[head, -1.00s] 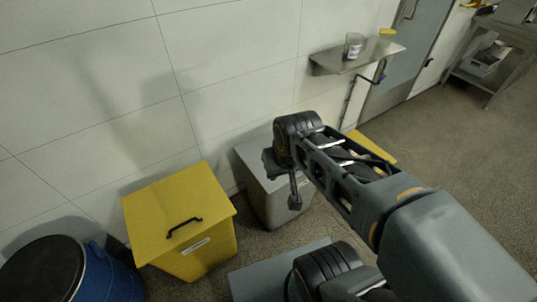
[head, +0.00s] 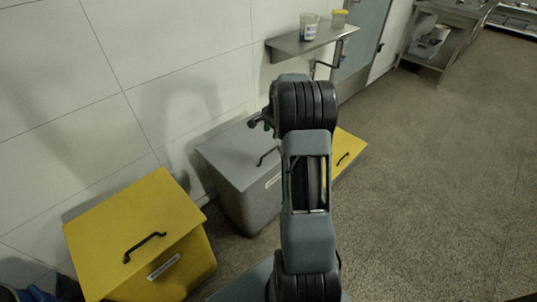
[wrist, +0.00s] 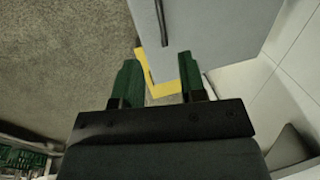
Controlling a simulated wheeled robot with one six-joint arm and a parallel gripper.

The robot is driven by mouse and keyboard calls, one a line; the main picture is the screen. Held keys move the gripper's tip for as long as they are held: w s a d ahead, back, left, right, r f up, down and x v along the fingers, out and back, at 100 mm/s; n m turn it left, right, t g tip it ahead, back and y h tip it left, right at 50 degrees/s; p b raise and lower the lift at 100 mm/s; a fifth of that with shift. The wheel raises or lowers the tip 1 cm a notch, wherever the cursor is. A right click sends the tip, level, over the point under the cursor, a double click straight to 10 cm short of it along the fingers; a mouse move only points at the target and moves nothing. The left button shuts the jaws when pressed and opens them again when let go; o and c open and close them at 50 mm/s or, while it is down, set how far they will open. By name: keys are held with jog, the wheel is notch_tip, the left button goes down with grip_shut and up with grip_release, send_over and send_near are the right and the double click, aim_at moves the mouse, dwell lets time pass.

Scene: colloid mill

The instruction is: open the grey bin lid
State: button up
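The grey bin (head: 245,205) stands against the wall between two yellow bins. Its flat grey lid (head: 222,150) lies shut, with a black bar handle (head: 269,156) near its front edge. My arm hides the lid's right part in the head view. My gripper (head: 259,121) is above the lid in the head view, partly hidden by my wrist. In the wrist view my gripper (wrist: 160,72) is open, with nothing between its two green fingers. The grey lid (wrist: 215,30) fills the upper middle there, and its handle (wrist: 162,22) shows ahead of the fingertips, apart from them.
A yellow bin (head: 135,225) stands to the left and another yellow bin (head: 348,148) to the right. A steel wall shelf (head: 300,42) holding jars (head: 309,26) is above. The floor (head: 440,190) at right is clear.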

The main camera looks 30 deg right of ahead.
aim_at(268, 153)
jog(key=f, duration=0.4)
jog(key=w+f+b, duration=0.1)
jog(key=f, duration=0.3)
jog(key=w+f, duration=0.1)
jog(key=f, duration=0.4)
jog(key=shift+w+a, duration=0.15)
jog(key=shift+w, duration=0.1)
grip_shut()
